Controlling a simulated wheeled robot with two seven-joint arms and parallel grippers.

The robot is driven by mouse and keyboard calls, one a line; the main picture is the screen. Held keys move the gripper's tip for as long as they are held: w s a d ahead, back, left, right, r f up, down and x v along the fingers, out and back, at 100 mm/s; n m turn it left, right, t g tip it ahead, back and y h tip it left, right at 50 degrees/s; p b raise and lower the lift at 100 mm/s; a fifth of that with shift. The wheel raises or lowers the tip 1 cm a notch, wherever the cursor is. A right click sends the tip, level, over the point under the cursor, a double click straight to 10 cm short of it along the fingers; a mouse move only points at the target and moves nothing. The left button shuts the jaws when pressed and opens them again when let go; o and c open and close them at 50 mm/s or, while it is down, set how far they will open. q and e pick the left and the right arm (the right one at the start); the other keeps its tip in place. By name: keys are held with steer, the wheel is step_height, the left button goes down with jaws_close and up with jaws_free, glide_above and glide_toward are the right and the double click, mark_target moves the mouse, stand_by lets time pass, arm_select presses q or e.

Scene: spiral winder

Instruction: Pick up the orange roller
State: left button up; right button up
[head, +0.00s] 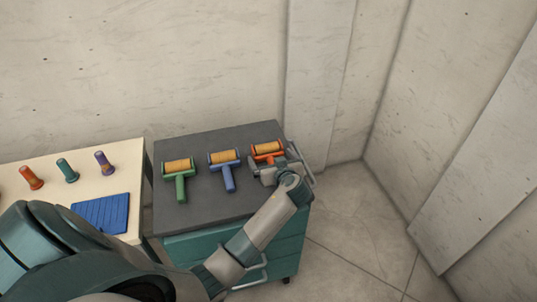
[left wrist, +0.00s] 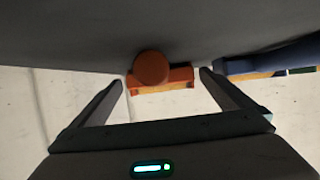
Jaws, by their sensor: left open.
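The orange roller (head: 266,148) lies at the right end of the dark grey top of the cabinet, with an orange frame and a yellow-orange drum. My left gripper (head: 276,165) is at its near side and hides its handle in the head view. In the left wrist view the open left gripper (left wrist: 162,79) has one finger on each side of the orange roller (left wrist: 152,68), whose round handle end faces the camera. I cannot tell whether the fingers touch it. My right gripper is not in view.
A blue roller (head: 226,158) and a green roller (head: 179,167) lie to the left on the same grey top (head: 200,207). A cream table (head: 48,168) beside it holds several coloured pegs and a blue mat (head: 101,214). Walls stand behind and to the right.

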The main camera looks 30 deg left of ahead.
mark_target(271, 158)
arm_select(q)
steer(key=shift+a, duration=0.1)
steer(key=c, duration=1.1)
steer(key=shift+w, duration=0.1)
steer(key=shift+c, duration=0.4)
steer(key=shift+r+p, duration=0.45)
steer(key=shift+r, duration=0.1)
step_height(271, 158, up, 3)
steer(key=shift+r+p, duration=0.2)
steer(key=shift+p, duration=0.95)
steer(key=s+d+r+p, duration=0.3)
steer(key=d+r, duration=0.3)
steer(key=d, duration=0.5)
steer(key=shift+s+r, duration=0.25)
steer(key=shift+s, duration=0.3)
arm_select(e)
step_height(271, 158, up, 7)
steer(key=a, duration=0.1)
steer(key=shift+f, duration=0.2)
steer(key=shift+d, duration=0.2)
